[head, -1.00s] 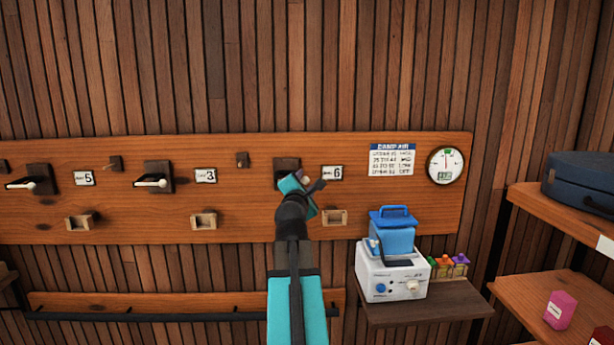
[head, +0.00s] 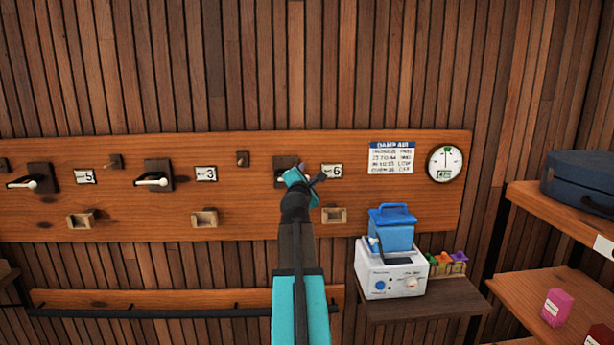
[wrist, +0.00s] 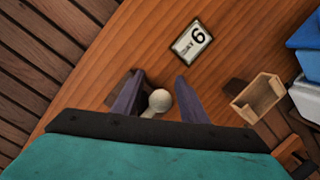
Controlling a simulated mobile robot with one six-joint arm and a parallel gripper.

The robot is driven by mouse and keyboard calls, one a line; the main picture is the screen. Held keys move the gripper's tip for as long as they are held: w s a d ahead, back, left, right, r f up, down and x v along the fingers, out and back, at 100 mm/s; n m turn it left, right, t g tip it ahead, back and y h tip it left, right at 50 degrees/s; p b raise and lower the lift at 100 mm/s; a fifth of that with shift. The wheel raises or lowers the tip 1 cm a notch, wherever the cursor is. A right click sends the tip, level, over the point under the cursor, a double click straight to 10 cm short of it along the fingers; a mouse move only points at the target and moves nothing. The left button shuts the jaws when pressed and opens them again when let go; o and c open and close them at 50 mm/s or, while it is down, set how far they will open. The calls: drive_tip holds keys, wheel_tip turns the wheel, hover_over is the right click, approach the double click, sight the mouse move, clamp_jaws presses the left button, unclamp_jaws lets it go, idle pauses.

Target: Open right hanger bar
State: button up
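The right hanger has a dark mount (head: 284,163) on the wooden board, left of the tag marked 6 (head: 332,171). My gripper (head: 309,178) is in front of this mount and hides the bar in the head view. In the wrist view, the bar's pale rounded end (wrist: 160,100) sits between the two dark fingers of my gripper (wrist: 159,84). The fingers are apart, one on each side of it, with a narrow gap visible. The tag 6 also shows in the wrist view (wrist: 191,40).
Two other hangers (head: 153,176) (head: 33,182) are further left. A white device (head: 391,278) with a blue container (head: 392,232) stands on a shelf at lower right.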

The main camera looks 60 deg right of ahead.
clamp_jaws()
drive_tip(key=shift+d, duration=0.1)
